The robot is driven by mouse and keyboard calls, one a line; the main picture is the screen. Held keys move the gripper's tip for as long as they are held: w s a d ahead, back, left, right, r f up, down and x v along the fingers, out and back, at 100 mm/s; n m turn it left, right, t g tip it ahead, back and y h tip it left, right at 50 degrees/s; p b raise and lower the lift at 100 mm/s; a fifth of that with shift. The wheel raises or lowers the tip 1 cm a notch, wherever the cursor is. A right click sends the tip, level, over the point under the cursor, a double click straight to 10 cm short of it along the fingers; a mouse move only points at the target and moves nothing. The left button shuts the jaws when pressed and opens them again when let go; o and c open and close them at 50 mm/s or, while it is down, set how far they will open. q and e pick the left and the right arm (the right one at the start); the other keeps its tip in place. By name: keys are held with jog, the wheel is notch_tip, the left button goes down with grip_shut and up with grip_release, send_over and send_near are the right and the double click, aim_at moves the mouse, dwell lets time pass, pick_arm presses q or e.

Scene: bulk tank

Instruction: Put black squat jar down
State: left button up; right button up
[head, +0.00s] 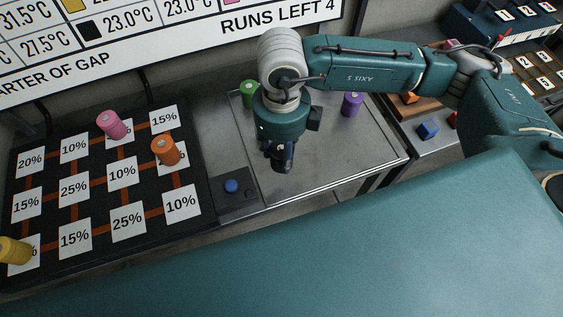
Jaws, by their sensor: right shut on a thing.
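My right gripper (283,160) points down over the steel plate, left of the plate's middle. It is shut on a dark thing, which I take to be the black squat jar; the fingers and wrist hide most of it. I cannot tell whether the jar touches the plate. The steel plate (340,155) is a flat grey surface with a raised edge. My left gripper is not in view.
A green jar (249,93) and a purple jar (352,105) stand on the plate. A black percentage board (95,225) at left carries pink (111,124), orange (165,151) and yellow (14,251) jars. A blue button (231,186) sits between. Small blocks (428,129) lie at right.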

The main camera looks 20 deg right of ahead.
notch_tip(320, 180, down, 7)
jog(key=shift+r+p, duration=0.2)
jog(key=shift+p, duration=0.4)
jog(key=shift+f, duration=0.35)
jog(key=shift+f, duration=0.1)
jog(key=o, duration=1.3)
jog(key=shift+c, duration=0.2)
